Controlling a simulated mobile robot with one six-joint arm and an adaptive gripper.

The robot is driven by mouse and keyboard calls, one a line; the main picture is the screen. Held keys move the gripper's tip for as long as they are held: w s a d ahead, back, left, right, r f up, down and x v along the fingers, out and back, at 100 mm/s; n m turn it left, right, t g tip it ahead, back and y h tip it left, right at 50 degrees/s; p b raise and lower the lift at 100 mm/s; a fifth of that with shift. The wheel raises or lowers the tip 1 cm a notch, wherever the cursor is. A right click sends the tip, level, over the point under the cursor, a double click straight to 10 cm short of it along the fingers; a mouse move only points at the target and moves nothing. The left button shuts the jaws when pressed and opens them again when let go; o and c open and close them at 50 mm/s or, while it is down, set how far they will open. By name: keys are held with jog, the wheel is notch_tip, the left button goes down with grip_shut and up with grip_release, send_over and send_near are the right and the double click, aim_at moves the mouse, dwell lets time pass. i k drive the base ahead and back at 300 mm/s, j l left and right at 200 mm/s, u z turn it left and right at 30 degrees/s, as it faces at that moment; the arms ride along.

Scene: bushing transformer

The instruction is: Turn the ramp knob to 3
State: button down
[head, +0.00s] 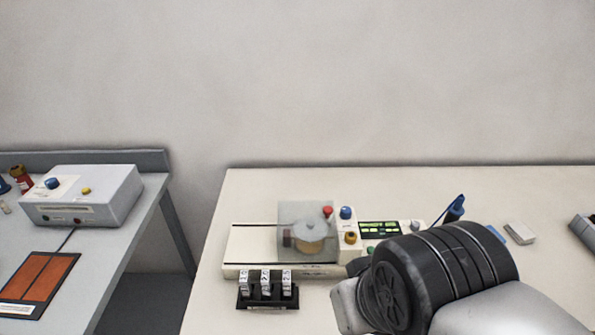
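A cream instrument (250,271) stands on the right table. Its control panel carries a blue knob (346,212), a yellow knob (351,237), a green lit display (379,228) and a small grey knob (415,226). The labels are too small to read, so I cannot tell which is the ramp knob or where it points. My arm's dark wrist and pale link cover the panel's lower right side. My gripper's fingers do not show.
A clear cover (305,214) encloses a round part on the instrument. A black rack (268,303) with white-topped pieces stands in front. A blue-and-dark item (454,208) and a small pale block (520,233) lie right. A grey box (110,190) with knobs stands on the left bench.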

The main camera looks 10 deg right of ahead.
aim_at(415, 226)
jog(key=z, duration=1.15)
jog(key=i+l+u, duration=0.1)
jog(key=i, duration=0.2)
